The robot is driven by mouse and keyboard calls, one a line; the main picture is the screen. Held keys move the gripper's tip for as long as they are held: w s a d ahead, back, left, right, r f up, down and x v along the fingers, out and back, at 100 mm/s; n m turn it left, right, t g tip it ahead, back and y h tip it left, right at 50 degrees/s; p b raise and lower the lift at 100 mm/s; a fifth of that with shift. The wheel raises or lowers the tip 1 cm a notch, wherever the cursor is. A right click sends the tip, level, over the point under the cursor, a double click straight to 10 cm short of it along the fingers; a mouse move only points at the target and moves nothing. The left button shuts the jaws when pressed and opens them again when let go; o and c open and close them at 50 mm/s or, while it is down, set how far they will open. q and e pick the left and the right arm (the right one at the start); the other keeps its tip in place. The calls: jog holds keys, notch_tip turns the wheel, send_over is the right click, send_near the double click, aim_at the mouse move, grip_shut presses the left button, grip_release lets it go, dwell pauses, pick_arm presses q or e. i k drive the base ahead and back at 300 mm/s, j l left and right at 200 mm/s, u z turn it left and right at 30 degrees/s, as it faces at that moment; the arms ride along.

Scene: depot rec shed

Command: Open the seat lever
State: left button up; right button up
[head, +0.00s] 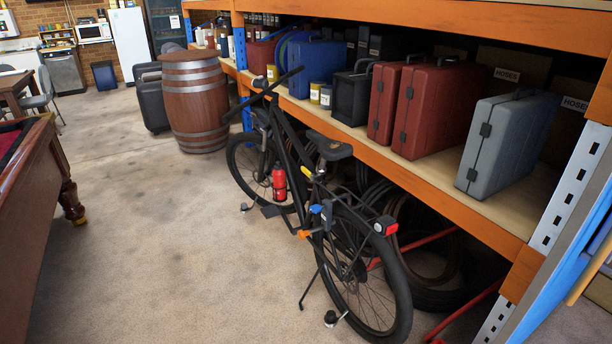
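A black bicycle (297,165) stands upright alongside the orange shelf rack, its rear wheel (372,304) toward me. Its saddle (329,146) sits at mid-frame on a dark seat post. Neither of my grippers is in view.
A rack shelf (500,212) with red cases (437,108) and a grey case (508,143) runs behind the bicycle, with tyres below. A barrel (193,100) stands beyond. A pool table (22,190) is at left. The concrete floor between is clear.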

aim_at(307, 173)
jog(key=i+j+z, duration=0.1)
jog(key=i+j, duration=1.2)
jog(key=i+j+z, duration=0.15)
jog(key=i+j, duration=0.5)
jog(key=i+j+z, duration=0.1)
jog(key=i+j, duration=0.5)
jog(key=j, duration=0.2)
